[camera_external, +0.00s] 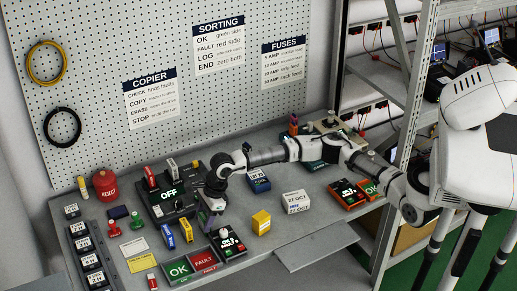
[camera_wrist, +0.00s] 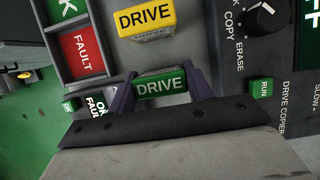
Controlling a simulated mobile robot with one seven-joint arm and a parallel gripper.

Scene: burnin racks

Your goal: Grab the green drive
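The green drive (camera_wrist: 160,86), marked DRIVE, shows in the wrist view between the two purple fingers of my gripper (camera_wrist: 161,72). The fingers flank its left and right sides with no clear gap. Whether they press on it is not plain. In the external view my gripper (camera_external: 206,218) points down, low over the bench, just left of the black and white switch box. The green drive cannot be made out there, as the gripper hides that spot.
A yellow drive (camera_wrist: 146,18) lies close by in the wrist view, near the red FAULT tray (camera_wrist: 82,52). The drive copier (camera_wrist: 262,50) with its dial is to the right.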

